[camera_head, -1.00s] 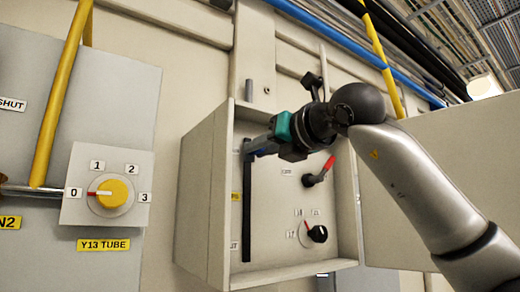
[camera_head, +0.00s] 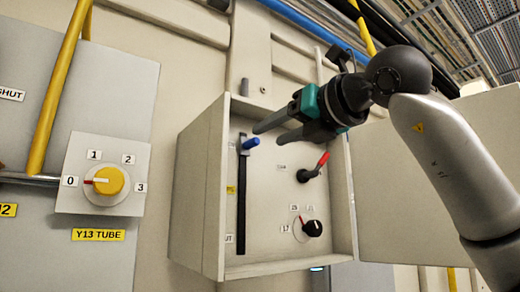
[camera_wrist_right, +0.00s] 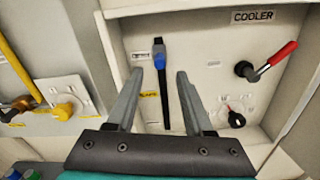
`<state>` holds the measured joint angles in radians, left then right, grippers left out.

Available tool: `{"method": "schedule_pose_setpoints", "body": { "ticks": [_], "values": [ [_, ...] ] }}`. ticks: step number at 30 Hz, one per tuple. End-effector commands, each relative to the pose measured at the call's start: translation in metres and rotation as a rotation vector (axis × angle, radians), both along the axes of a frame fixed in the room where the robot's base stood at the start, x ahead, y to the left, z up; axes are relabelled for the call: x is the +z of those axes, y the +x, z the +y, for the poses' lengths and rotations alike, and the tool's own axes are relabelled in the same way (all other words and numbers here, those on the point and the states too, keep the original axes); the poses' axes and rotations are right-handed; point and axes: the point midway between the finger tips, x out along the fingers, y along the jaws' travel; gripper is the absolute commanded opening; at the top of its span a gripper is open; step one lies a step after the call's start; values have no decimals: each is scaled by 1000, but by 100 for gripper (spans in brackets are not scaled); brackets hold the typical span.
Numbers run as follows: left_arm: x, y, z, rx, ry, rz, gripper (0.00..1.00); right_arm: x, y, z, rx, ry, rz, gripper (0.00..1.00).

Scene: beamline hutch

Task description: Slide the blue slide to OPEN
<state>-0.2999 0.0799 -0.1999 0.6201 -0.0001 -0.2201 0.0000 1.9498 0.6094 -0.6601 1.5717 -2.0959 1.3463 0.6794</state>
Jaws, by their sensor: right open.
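The blue slide (camera_head: 251,142) is a small blue knob at the upper end of a dark vertical slot (camera_head: 241,200) inside an open cabinet. It also shows in the right wrist view (camera_wrist_right: 158,58). A white label beside its upper end is too small to read; the lower label (camera_head: 228,239) is partly hidden and ends in "UT". My right gripper (camera_head: 267,134) is open and empty, with its fingers toward the knob. In the right wrist view the knob appears between the fingertips (camera_wrist_right: 160,74) but beyond them, apart from both. My left gripper is in neither view.
The cabinet wall (camera_head: 205,200) stands left of the slot. Right of the slot are a red-handled lever (camera_head: 313,169) and a black dial (camera_head: 313,229). A yellow knob (camera_head: 109,181) marked 0 to 3 and a yellow pipe (camera_head: 58,95) are further left.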

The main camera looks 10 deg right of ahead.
Motion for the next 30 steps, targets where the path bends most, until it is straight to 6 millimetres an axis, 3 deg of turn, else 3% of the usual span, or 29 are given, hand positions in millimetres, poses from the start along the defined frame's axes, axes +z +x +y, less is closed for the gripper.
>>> {"method": "schedule_pose_setpoints", "body": {
  "ticks": [6, 12, 30],
  "values": [
    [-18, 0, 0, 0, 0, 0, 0, -1, -49, -20, -1, 1, -4, 52],
    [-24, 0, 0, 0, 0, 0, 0, 0, -74, -30, 0, 0, -2, 52],
    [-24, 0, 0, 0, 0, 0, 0, 0, -81, -33, 1, 0, 0, 52]
  ]
}}
